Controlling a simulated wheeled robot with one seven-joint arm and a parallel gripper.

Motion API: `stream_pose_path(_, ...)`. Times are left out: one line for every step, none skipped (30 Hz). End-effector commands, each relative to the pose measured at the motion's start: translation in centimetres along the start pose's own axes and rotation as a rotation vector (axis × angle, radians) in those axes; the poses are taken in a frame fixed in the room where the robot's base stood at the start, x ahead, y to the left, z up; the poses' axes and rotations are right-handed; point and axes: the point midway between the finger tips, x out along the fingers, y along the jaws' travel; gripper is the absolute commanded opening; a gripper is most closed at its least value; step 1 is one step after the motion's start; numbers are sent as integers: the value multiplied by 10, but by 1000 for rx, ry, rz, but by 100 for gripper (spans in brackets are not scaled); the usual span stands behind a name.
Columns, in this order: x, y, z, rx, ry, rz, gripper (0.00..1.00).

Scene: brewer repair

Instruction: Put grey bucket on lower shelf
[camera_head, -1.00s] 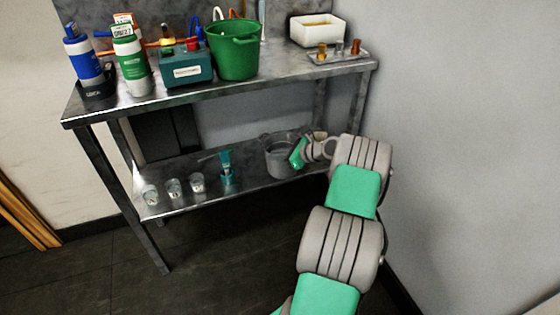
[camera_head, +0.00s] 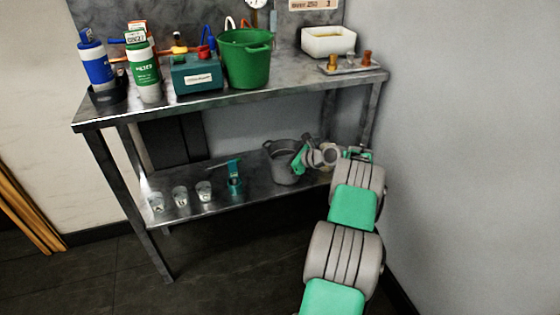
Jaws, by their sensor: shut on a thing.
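The grey bucket (camera_head: 283,166) is at the right part of the lower shelf (camera_head: 262,192) of a metal table. It looks upright and at shelf level; I cannot tell whether its base touches the shelf. My gripper (camera_head: 300,156) reaches in from the right and is shut on the bucket's right side near the rim. My wrist hides part of that side, and the fingertips are too small to see clearly.
Several small clear cups (camera_head: 180,196) and a teal tool (camera_head: 235,180) stand left of the bucket on the lower shelf. The upper top (camera_head: 290,84) carries a green bucket (camera_head: 245,60), bottles and a white tray (camera_head: 328,41). A wall is close on the right.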

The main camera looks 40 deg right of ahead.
Motion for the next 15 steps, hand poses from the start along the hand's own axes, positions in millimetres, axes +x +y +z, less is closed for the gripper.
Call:
stream_pose_path(0, 0, 1, -2, -1, -1, 0)
stream_pose_path(0, 0, 1, -2, -1, -1, 0)
stream_pose_path(0, 0, 1, -1, -1, -1, 0)
stream_pose_path(0, 0, 1, -1, -1, -1, 0)
stream_pose_path(0, 0, 1, -1, -1, -1, 8)
stream_pose_path(0, 0, 1, -1, -1, -1, 12)
stream_pose_path(0, 0, 1, -1, -1, -1, 14)
stream_pose_path(0, 0, 1, -1, -1, -1, 16)
stream_pose_path(0, 0, 1, -1, -1, -1, 20)
stream_pose_path(0, 0, 1, -1, -1, -1, 22)
stream_pose_path(0, 0, 0, -1, -1, -1, 25)
stream_pose_path(0, 0, 0, 0, 0, -1, 28)
stream_pose_path(0, 0, 0, 0, 0, 0, 30)
stream_pose_path(0, 0, 0, 0, 0, 0, 33)
stream_pose_path(0, 0, 0, 0, 0, 0, 33)
